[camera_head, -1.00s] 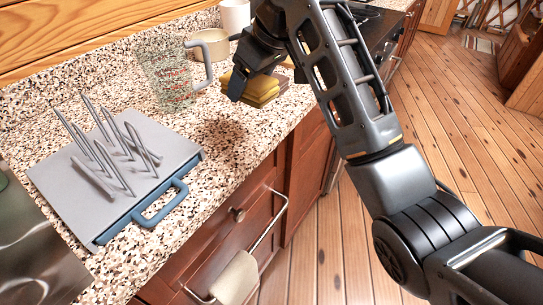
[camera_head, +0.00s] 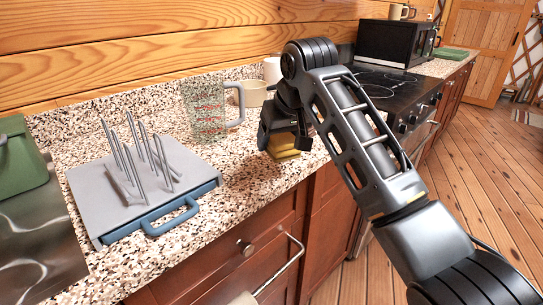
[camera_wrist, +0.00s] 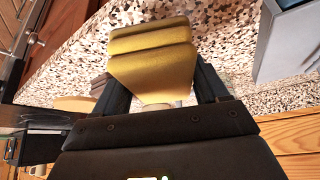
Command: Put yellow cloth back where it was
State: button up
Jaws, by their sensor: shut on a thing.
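The folded yellow cloth (camera_head: 283,147) is at my gripper's lower end, over the counter near its front edge. In the wrist view the yellow cloth (camera_wrist: 152,65) lies between the two dark fingers, its folded layers facing the camera. My gripper (camera_head: 284,138) is shut on it; in the wrist view my gripper (camera_wrist: 160,88) covers the cloth's near end. I cannot tell whether the cloth touches the counter.
A glass measuring jug (camera_head: 207,112) stands left of my gripper, with a beige bowl (camera_head: 254,93) behind. A grey dish rack (camera_head: 88,192) with upright prongs is further left. The stove (camera_head: 385,88) lies right. A rail (camera_head: 284,268) juts from the cabinet front.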

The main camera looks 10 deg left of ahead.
aim_at(271, 169)
jog(key=shift+w+a+f, duration=0.2)
jog(key=shift+a+f, duration=0.15)
jog(key=shift+a, duration=0.15)
jog(key=shift+w+a+f, duration=0.2)
jog(key=shift+a+f, duration=0.1)
jog(key=shift+a, duration=0.2)
jog(key=shift+f, duration=1.95)
jog(key=shift+f, duration=0.1)
jog(key=o, duration=1)
jog(key=shift+s+r, duration=0.1)
jog(key=shift+r, duration=0.2)
jog(key=v, duration=1.1)
jog(key=shift+s+d+r, duration=0.1)
jog(key=shift+d+r, duration=0.05)
jog(key=shift+r, duration=0.1)
